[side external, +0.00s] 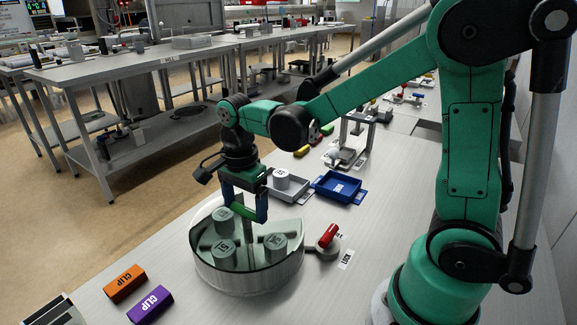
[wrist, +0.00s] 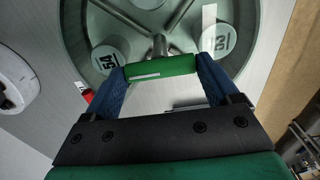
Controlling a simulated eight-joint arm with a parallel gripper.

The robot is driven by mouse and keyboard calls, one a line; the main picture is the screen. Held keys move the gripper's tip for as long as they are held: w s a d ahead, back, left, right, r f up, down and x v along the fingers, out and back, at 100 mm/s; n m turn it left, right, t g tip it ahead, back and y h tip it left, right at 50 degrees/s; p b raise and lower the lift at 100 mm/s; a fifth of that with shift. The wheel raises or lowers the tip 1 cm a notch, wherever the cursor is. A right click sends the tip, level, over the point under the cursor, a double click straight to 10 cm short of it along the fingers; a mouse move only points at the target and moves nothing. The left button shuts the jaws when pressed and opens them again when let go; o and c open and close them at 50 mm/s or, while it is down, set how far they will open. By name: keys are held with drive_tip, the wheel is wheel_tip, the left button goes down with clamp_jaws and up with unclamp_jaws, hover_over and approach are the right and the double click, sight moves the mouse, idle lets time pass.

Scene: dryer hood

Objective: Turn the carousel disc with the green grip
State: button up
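The carousel disc (side external: 222,262) sits in a low round drum (side external: 250,284) on the bench and carries several grey lidded cylinders (side external: 224,254). The pale disc also fills the top of the wrist view (wrist: 128,20). The green grip (wrist: 162,68) is a short horizontal bar near the disc's hub, with a white strip on it. My gripper (side external: 245,212) is over the drum, pointing down. In the wrist view its blue fingers (wrist: 161,70) meet the two ends of the green grip, with no clear gap.
A red-handled piece (side external: 328,236) stands right beside the drum. Orange (side external: 125,284) and purple (side external: 150,305) CLIP blocks lie at the front left. A grey tray (side external: 296,196) with a white cylinder (side external: 281,179) and a blue tray (side external: 339,187) sit behind.

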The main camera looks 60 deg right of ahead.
drive_tip(key=shift+o, duration=0.8)
drive_tip(key=shift+r, duration=0.1)
drive_tip(key=shift+r, duration=2.7)
drive_tip(key=shift+s+r+n+t, duration=0.15)
drive_tip(key=shift+s+n+t, duration=0.25)
drive_tip(key=shift+n, duration=0.5)
drive_tip(key=s+n+t, duration=0.1)
drive_tip(key=n+t, duration=0.1)
drive_tip(key=n, duration=0.3)
drive_tip(key=s+n+t, duration=0.2)
drive_tip(key=n, duration=0.3)
drive_tip(key=s+n+t, duration=0.1)
drive_tip(key=n+t, duration=0.1)
drive_tip(key=n, duration=0.4)
drive_tip(key=shift+s+f, duration=0.25)
